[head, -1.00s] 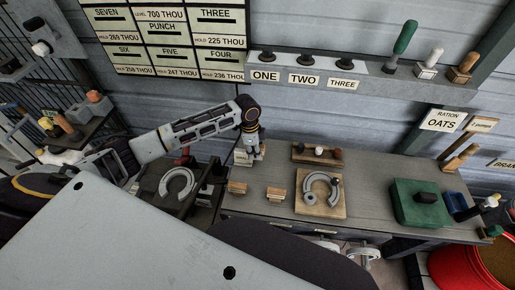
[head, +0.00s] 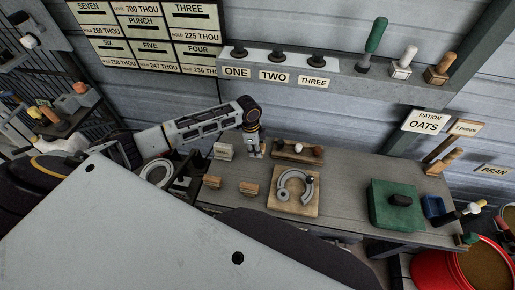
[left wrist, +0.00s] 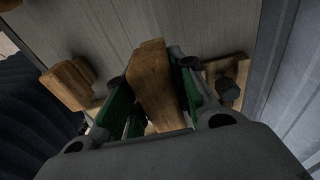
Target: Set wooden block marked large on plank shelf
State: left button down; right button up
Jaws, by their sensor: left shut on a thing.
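My left gripper (head: 255,152) is over the back of the workbench, just left of a low wooden rack. In the left wrist view, its green-padded fingers (left wrist: 152,100) are shut on a wooden block (left wrist: 155,75). No marking on the block is readable, and in the head view the block is mostly hidden by the gripper. Two similar small wooden blocks, one (head: 212,182) left of the other (head: 249,188), sit on the bench front. I cannot tell which surface is the plank shelf. My right gripper is not in view.
The wooden rack (head: 285,155) holds small knobs. A pale card stand (head: 223,151) is left of the gripper. A horseshoe (head: 284,186) lies on a wooden board (head: 306,208). A green box (head: 384,214) is at right. Bench (head: 345,180) is clear between board and green box.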

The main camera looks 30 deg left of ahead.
aim_at(256, 164)
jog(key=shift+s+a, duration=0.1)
pick_arm(q)
jog(key=shift+p, duration=0.45)
jog(key=shift+f+b, duration=0.55)
jog(key=shift+f, duration=2.35)
jog(key=shift+f+b, duration=0.1)
jog(key=shift+b, duration=0.2)
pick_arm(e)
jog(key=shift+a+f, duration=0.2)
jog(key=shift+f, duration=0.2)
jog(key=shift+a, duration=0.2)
pick_arm(q)
jog(key=shift+f, duration=0.25)
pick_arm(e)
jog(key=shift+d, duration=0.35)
